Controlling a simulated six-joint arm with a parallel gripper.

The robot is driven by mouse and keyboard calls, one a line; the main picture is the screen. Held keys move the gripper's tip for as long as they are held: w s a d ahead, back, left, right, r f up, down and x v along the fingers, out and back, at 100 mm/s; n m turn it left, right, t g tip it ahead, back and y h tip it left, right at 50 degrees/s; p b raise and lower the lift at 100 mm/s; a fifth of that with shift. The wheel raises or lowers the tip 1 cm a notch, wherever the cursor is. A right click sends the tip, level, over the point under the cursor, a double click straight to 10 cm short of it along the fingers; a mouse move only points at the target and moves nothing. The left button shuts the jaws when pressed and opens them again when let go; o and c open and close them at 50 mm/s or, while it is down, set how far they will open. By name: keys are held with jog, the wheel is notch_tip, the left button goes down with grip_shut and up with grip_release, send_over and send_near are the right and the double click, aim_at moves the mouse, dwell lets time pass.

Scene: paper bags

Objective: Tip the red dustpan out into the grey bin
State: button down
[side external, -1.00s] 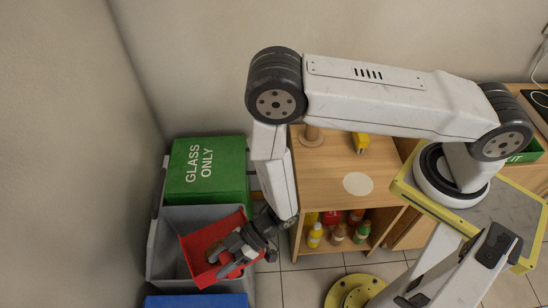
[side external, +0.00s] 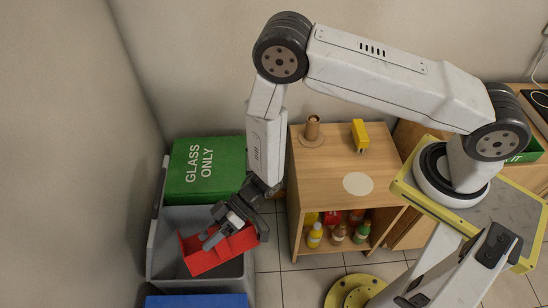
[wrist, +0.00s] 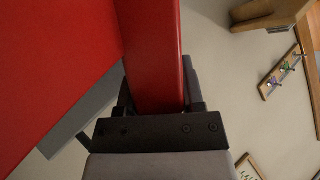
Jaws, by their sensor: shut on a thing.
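The red dustpan (side external: 207,261) is in my gripper (side external: 222,232), over the grey bin (side external: 188,215) in the side view. The dustpan looks tilted, and it appears to be above the bin's opening. My gripper is shut on its handle; in the wrist view the red handle (wrist: 152,50) runs into the gripper (wrist: 155,120), and the broad red pan (wrist: 55,70) fills the left. I cannot see any contents in the pan or on the bin's floor.
A green GLASS ONLY bin (side external: 203,170) stands behind the grey one, and a blue bin (side external: 197,301) in front. To the right is a wooden cabinet (side external: 325,178) with several bottles below and a yellow object (side external: 360,135) on top. A wall is close on the left.

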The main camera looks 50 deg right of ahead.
jog(key=w+d+r+m+g+y, duration=0.1)
jog(key=w+m, duration=0.1)
jog(key=w, duration=0.2)
jog(key=w+d+r+m+g+y, duration=0.1)
jog(key=w+d+r+m, duration=0.1)
jog(key=w, duration=0.3)
jog(key=shift+w+d, duration=0.25)
dwell(0.4)
jog(key=shift+a, duration=0.1)
dwell(1.7)
jog(key=shift+s+a+f+n+t+h, duration=0.3)
jog(key=shift+s+a+f+n, duration=0.3)
jog(key=shift+s, duration=0.85)
jog(key=shift+s+a+f+n+t+h, duration=0.35)
jog(key=shift+s+n, duration=0.3)
jog(key=shift+s, duration=0.85)
jog(key=shift+s+a+f+n+t+h, duration=0.3)
jog(key=shift+s+a+n, duration=0.3)
jog(key=shift+s, duration=0.85)
jog(key=shift+f, duration=0.1)
jog(key=shift+s+a+f+n+t+h, duration=0.15)
jog(key=shift+s+a+f+n+t, duration=0.3)
jog(key=shift+s, duration=0.55)
jog(key=shift+s+a+f+n+t+h, duration=0.1)
jog(key=shift+s+a+f+n+h, duration=0.1)
jog(key=shift+s+f+n, duration=0.6)
jog(key=shift+s+a+f+n+t+h, duration=0.1)
jog(key=shift+s+a+f+n+t, duration=0.25)
jog(key=shift+s, duration=0.8)
